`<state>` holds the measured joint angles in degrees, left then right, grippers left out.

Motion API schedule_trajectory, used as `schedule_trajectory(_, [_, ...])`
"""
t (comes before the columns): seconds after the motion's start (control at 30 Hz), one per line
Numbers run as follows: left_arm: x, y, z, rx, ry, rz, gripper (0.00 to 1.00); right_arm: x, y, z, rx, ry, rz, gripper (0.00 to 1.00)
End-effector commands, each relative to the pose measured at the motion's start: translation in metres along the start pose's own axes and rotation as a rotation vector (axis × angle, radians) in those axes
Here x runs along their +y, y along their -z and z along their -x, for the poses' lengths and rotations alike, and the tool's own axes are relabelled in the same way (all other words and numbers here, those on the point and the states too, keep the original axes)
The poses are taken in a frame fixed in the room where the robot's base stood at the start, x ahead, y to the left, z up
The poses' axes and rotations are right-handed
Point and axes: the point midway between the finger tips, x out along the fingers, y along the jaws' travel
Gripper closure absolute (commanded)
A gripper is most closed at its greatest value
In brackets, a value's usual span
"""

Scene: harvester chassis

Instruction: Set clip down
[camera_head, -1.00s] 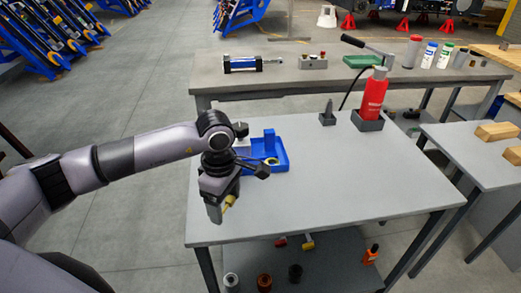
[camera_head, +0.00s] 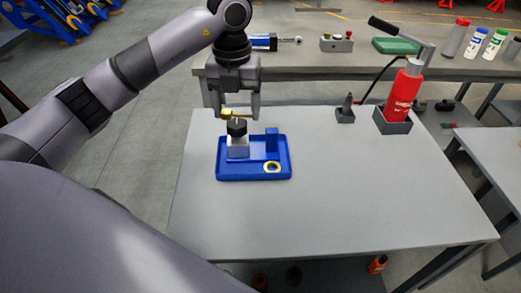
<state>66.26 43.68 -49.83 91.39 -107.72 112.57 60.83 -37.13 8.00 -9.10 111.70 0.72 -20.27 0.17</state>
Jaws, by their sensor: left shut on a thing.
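My left gripper (camera_head: 238,110) points down above the blue tray (camera_head: 222,174) on the grey table. It is shut on a small yellow piece, which looks like the clip (camera_head: 230,113). The clip is over a black-topped silver block (camera_head: 238,147) at the tray's left. From this angle I cannot tell whether the clip touches the black top. My right gripper is not in view.
A red bottle (camera_head: 403,92) stands in a dark holder at the table's back right, with a small dark pointed part (camera_head: 346,107) beside it. The table's middle and front (camera_head: 330,200) are clear. A rear bench (camera_head: 300,75) holds a green case (camera_head: 397,45) and several bottles.

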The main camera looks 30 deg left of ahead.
Motion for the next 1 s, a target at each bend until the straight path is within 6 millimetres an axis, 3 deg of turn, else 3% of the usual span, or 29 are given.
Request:
schedule_trajectory(0.17, [0.002, -0.002, 0.008, 0.000, 0.001, 0.130, 0.61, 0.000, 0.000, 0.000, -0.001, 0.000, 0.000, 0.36])
schedule_trajectory(0.27, [0.003, -0.001, -0.001, 0.003, -0.001, 0.152, 0.61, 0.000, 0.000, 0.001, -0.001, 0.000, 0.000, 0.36])
schedule_trajectory(0.7, [0.003, 0.000, -0.112, 0.005, -0.002, 0.152, 0.61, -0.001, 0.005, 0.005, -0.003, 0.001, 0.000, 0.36])
schedule_trajectory(0.83, [0.003, -0.001, -0.136, 0.003, -0.001, 0.151, 0.61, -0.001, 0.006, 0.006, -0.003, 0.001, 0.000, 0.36])
schedule_trajectory(1.0, [0.002, -0.002, -0.149, 0.001, 0.001, 0.150, 0.61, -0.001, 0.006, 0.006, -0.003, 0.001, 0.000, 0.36])
